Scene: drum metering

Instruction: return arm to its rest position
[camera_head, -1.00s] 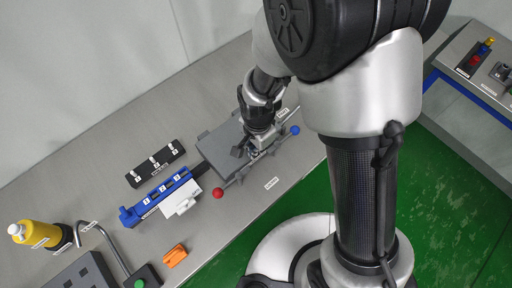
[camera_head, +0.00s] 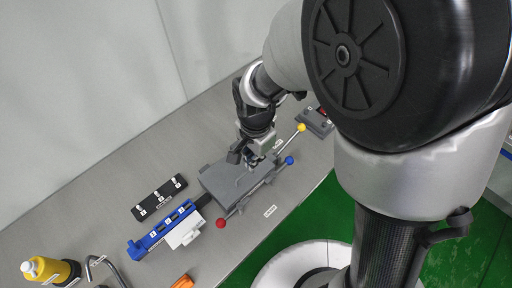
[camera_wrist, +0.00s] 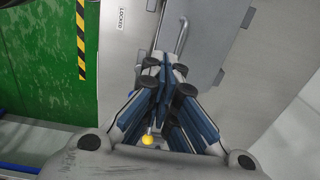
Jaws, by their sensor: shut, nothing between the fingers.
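My gripper (camera_head: 248,154) hangs above the right part of a grey block-like fixture (camera_head: 232,180) on the bench in the head view. In the wrist view my gripper (camera_wrist: 160,85) has its blue-padded fingers together with nothing between them. A lever with a yellow ball (camera_head: 301,127) stands just right of the gripper; a yellow ball also shows below the fingers in the wrist view (camera_wrist: 147,140). Whether the gripper touches the fixture or lever cannot be told. My arm reaches in from the upper right.
The fixture has a blue-ball lever (camera_head: 289,160) and a red-ball lever (camera_head: 221,223). A blue rack (camera_head: 150,238), a black strip (camera_head: 158,197) and a yellow bottle (camera_head: 50,270) stand left on the bench (camera_head: 85,225). A wall closes the back.

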